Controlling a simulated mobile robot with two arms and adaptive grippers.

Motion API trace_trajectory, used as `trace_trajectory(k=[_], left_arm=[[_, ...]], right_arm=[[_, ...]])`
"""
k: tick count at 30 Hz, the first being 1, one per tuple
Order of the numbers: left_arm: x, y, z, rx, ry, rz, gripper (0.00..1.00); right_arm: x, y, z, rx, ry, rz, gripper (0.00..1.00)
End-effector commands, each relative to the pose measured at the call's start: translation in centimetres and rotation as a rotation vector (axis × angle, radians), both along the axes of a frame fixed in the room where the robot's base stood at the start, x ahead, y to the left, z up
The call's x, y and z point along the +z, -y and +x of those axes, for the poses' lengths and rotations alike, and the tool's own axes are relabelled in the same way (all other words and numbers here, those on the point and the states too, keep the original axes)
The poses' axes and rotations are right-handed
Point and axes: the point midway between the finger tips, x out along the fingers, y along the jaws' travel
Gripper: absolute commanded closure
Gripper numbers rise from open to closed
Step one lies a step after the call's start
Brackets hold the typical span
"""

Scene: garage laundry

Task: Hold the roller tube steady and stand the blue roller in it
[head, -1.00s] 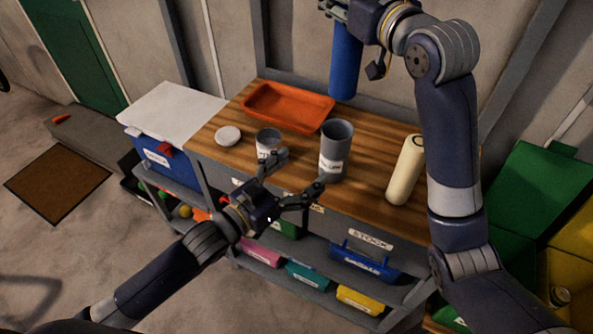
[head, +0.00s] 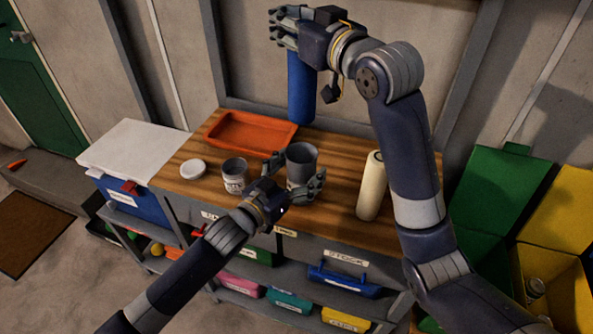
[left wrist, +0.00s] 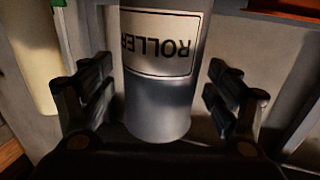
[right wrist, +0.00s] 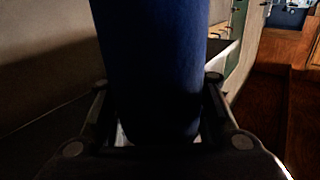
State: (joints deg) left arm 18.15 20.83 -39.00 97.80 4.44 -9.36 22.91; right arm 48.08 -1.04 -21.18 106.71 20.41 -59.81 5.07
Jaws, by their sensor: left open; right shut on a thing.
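The roller tube (head: 302,160) is a grey, open-topped cylinder standing upright on the wooden bench. Its "ROLLER" label shows upside down in the left wrist view (left wrist: 158,105). My left gripper (head: 298,178) is open, with one finger on either side of the tube and gaps visible between fingers and wall. The blue roller (head: 301,90) hangs upright from my right gripper (head: 291,32), which is shut on its upper end. In the head view it appears above and behind the tube. The roller also fills the middle of the right wrist view (right wrist: 150,65). The tube's inside bottom is hidden.
A labelled grey can (head: 235,177) and a white lid (head: 193,169) stand left of the tube. An orange tray (head: 250,133) lies behind. A cream roller (head: 371,187) stands to the right. Bare bench (head: 335,180) lies between it and the tube.

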Motion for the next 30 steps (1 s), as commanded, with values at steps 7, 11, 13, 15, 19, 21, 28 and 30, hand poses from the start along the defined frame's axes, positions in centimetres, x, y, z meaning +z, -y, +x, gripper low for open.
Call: trace_trajectory(k=[7,11,13,15,19,21,28,30], left_arm=[[0.0,0.0,0.0,0.000,0.000,0.000,0.50],[0.0,0.0,0.0,0.000,0.000,0.000,0.66],[0.0,0.0,0.0,0.000,0.000,0.000,0.66],[0.0,0.0,0.0,0.000,0.000,0.000,0.66],[0.0,-0.1,0.0,0.000,0.000,0.000,0.66],[0.0,0.0,0.0,0.000,0.000,0.000,0.66],[0.0,-0.1,0.0,0.000,0.000,0.000,0.66],[0.0,-0.1,0.0,0.000,0.000,0.000,0.66]], right_arm=[[0.0,0.0,0.0,0.000,0.001,0.001,1.00],[0.0,0.0,0.0,0.000,0.001,0.001,1.00],[0.0,0.0,0.0,0.000,0.001,0.001,1.00],[-0.1,0.0,0.0,0.000,0.000,0.000,1.00],[-0.8,0.0,0.0,0.000,0.000,0.000,1.00],[-1.3,0.0,0.0,-0.001,0.000,0.000,1.00],[-2.9,0.0,0.0,-0.001,-0.001,-0.001,1.00],[-3.4,0.0,0.0,-0.001,-0.001,-0.001,1.00]])
